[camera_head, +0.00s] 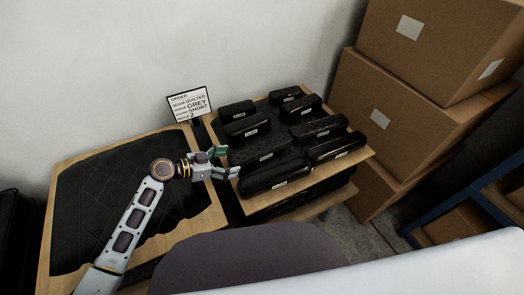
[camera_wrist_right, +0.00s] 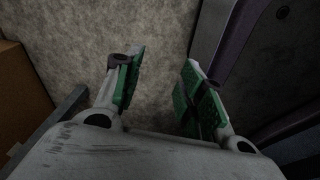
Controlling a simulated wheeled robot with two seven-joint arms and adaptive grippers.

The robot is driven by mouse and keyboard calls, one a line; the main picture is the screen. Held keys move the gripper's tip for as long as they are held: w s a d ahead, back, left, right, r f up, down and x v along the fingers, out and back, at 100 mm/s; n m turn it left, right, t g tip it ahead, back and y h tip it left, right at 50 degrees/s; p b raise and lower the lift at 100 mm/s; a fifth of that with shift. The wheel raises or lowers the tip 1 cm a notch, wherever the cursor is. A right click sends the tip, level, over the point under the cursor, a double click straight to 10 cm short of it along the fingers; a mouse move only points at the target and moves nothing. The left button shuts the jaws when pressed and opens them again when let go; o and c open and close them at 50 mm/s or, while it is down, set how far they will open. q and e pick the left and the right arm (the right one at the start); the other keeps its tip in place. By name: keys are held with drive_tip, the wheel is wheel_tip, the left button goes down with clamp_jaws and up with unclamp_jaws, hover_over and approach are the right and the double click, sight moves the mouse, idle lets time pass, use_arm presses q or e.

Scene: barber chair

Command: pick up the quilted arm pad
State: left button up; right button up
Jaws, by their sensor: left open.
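Several black arm pads with small white labels lie in two rows on a wooden-topped stand. A quilted-looking pad (camera_head: 262,152) lies in the near left part, and another quilted-looking pad (camera_head: 316,127) lies at the right. Their exact shades are hard to tell. My left gripper (camera_head: 225,162) is open and empty, at the left edge of the stand beside the near left pads. Its fingers point right, toward the pads; I cannot tell whether they touch any. My right gripper (camera_wrist_right: 158,88) is open and empty over a grey floor in the right wrist view.
An order card (camera_head: 189,104) reads quilted, grey, short, hole 2. A board with a black quilted sheet (camera_head: 95,200) is at the left. Stacked cardboard boxes (camera_head: 395,110) and a blue rack (camera_head: 455,200) stand at the right. A dark rounded surface (camera_head: 250,258) is in front.

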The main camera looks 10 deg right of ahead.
sight(241, 158)
use_arm(q)
drive_tip(key=shift+d, duration=0.2)
drive_tip(key=shift+f, duration=0.1)
use_arm(e)
drive_tip(key=shift+s+d, duration=0.1)
use_arm(q)
drive_tip(key=shift+w, duration=0.1)
drive_tip(key=shift+w+d+f, duration=0.1)
drive_tip(key=shift+w+d, duration=0.1)
drive_tip(key=shift+d, duration=0.2)
drive_tip(key=shift+p+x, duration=0.35)
drive_tip(key=shift+x, duration=1.7)
drive_tip(key=shift+w, duration=0.2)
use_arm(e)
drive_tip(key=shift+s+d, duration=0.5)
drive_tip(key=shift+d, duration=0.2)
drive_tip(key=shift+w+a+r, duration=0.1)
drive_tip(key=shift+w+a, duration=0.05)
drive_tip(key=shift+w, duration=0.1)
